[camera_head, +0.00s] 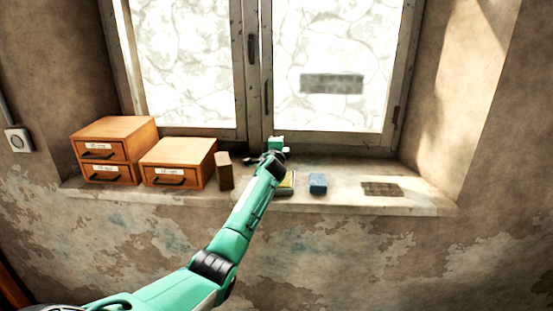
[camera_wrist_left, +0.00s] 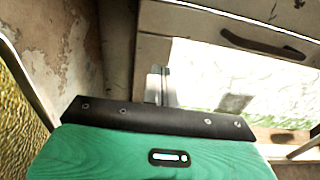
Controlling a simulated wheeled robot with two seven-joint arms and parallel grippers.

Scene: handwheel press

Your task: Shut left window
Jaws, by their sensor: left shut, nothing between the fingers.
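The left window (camera_head: 188,62) is a weathered grey sash with a bright pane, and a dark handle (camera_head: 252,48) is on its inner stile. The right window (camera_head: 335,60) is beside it. In the head view both sashes look nearly in line with the frame; I cannot tell whether the left one is fully shut. My left gripper (camera_head: 277,146) is shut and empty, low in front of the middle of the window, above the sill. I cannot tell whether it touches a sash. A dark handle (camera_wrist_left: 262,42) and grey sash wood show in the left wrist view. My right gripper is not in view.
On the sill (camera_head: 400,203) stand wooden drawer boxes (camera_head: 113,140) and (camera_head: 180,160) at the left, then a brown block (camera_head: 224,172). A yellow-green item (camera_head: 287,182) is partly behind my arm. A blue block (camera_head: 318,183) and a grate (camera_head: 382,189) are to the right.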

